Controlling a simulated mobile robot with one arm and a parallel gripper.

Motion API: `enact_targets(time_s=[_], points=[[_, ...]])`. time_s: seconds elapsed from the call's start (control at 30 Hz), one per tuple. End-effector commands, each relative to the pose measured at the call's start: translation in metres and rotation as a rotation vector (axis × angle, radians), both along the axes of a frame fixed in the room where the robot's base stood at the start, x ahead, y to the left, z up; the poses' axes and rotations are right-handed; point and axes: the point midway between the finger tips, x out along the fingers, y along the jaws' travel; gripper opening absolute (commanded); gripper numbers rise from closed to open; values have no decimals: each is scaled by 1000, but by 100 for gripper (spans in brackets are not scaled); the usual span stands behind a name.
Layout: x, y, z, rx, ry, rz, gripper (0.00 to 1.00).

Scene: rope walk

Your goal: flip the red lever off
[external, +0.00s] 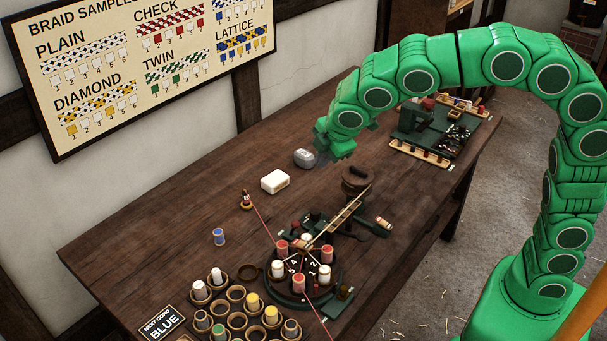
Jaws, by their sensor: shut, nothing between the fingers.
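I cannot make out the red lever for certain. A green braiding machine (272,287) with numbered spools in red and white stands at the near part of the table. A small dark red part (295,225) shows beside its green frame, too small to tell what it is. A second green machine (412,122) with a reddish part on top stands at the far end. My gripper (322,157) hangs above the middle of the table, pointing down, near a grey rounded object (304,158). Its fingers are small and partly hidden, and it appears shut and empty.
A white block (275,181), a blue spool (218,237) and a small red-and-tan item (246,199) stand on the wooden table (160,235). A brown weight (355,179) sits behind the braiding machine. A spool rack (235,320) and a BLUE card (163,324) are in front.

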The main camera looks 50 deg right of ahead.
Motion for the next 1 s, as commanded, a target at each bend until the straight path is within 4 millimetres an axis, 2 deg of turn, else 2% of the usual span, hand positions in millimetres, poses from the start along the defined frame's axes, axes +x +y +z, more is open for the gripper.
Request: enact_targets(time_s=[0.17, 0.57, 0.9, 1.0], points=[[10, 15, -2, -11, -17, 48, 0], [9, 13, -59, -15, -12, 46, 0], [9, 13, -138, -15, -11, 46, 0], [8, 12, -155, -14, -9, 44, 0]])
